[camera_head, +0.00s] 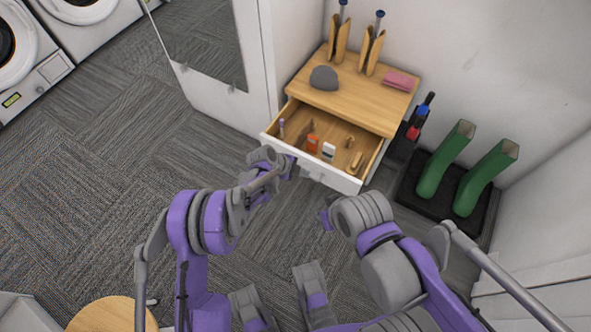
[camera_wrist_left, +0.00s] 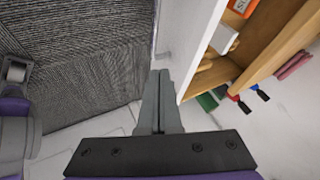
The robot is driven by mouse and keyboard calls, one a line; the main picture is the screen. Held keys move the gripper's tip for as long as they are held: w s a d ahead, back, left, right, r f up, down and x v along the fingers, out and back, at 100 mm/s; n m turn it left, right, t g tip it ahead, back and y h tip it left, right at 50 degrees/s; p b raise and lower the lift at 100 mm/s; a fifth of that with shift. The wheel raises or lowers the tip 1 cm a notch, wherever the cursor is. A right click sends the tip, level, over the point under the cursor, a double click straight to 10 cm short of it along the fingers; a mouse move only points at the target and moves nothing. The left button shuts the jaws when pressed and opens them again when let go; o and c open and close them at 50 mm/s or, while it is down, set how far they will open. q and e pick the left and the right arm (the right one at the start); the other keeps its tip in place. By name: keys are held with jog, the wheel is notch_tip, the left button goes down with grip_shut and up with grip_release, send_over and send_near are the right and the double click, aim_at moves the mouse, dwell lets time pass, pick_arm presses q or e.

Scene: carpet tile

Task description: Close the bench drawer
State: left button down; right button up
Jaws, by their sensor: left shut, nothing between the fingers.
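The bench drawer (camera_head: 370,158) is pulled out from the wooden-topped bench (camera_head: 350,100). It holds several small items, among them an orange box (camera_head: 312,143) and a white one (camera_head: 328,151). Its white front also shows in the left wrist view (camera_wrist_left: 200,45). My left gripper (camera_head: 290,166) is just outside the drawer front, near its left half. In the left wrist view its fingers (camera_wrist_left: 160,76) are together and empty, close to the front; I cannot tell if they touch. My right arm is at lower right; its fingers cannot be made out.
A grey cap (camera_head: 323,78), a pink cloth (camera_head: 399,81) and wooden boot stretchers (camera_head: 371,50) are on the bench top. Green boots (camera_head: 445,160) stand on a black tray (camera_head: 408,190) to the right. A mirrored white door (camera_head: 205,45) is at left. Carpet before the drawer is clear.

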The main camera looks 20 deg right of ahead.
aim_at(319, 168)
pick_arm(q)
jog(key=d, duration=0.1)
jog(key=w+d+f, duration=0.1)
jog(key=d, duration=0.1)
jog(key=shift+w+d+f, duration=0.1)
jog(key=shift+w+f, duration=0.1)
jog(key=shift+w, duration=0.15)
jog(key=shift+w+d+r, duration=0.1)
jog(key=shift+w+d, duration=0.3)
jog(key=shift+d, duration=0.1)
pick_arm(e)
jog(key=shift+f, duration=0.4)
pick_arm(q)
jog(key=shift+b, duration=0.3)
